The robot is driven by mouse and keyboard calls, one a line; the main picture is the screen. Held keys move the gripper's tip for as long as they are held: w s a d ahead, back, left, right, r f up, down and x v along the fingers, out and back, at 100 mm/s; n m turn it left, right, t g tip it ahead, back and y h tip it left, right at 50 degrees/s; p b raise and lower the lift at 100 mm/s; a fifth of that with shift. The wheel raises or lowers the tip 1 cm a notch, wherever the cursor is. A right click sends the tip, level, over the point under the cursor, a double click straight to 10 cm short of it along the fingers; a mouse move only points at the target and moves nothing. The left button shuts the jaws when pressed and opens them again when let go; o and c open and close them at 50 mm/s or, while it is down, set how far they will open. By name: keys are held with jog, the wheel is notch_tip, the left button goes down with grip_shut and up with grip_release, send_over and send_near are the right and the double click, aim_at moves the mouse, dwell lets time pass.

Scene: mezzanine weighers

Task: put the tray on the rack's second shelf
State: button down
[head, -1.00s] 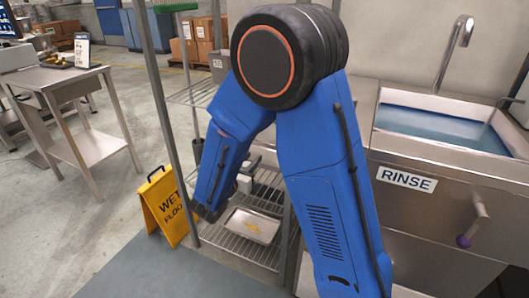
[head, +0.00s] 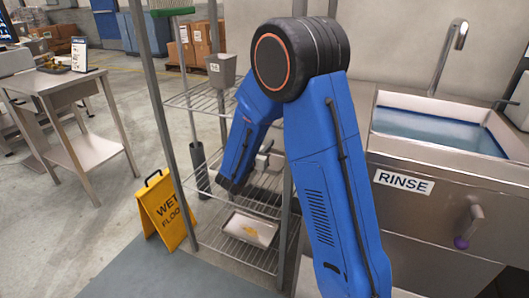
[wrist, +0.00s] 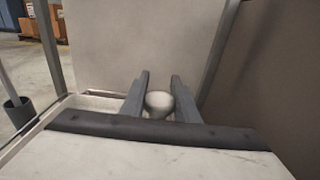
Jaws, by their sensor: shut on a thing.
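A shallow metal tray (head: 250,228) with a small yellow patch in it lies level low in the wire rack (head: 237,250), on a low shelf in the head view. My gripper (head: 264,160) is inside the rack, above that tray and near the middle shelf, partly hidden by my blue arm. In the wrist view my gripper (wrist: 160,88) is shut on a pale rounded knob (wrist: 159,101) between its fingers. A pale rim (wrist: 92,102) shows beside and below the fingers. I cannot tell whether the knob and rim belong to a tray.
A yellow wet-floor sign (head: 164,212) stands left of the rack. A steel rinse sink (head: 400,215) is on the right. A steel table (head: 50,80) stands at the far left. Rack posts (head: 163,110) rise close to my arm. Open floor lies between table and rack.

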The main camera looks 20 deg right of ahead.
jog(key=shift+f, duration=1.8)
jog(key=c, duration=1.4)
grip_release()
jog(key=shift+f, duration=0.1)
jog(key=v, duration=1.2)
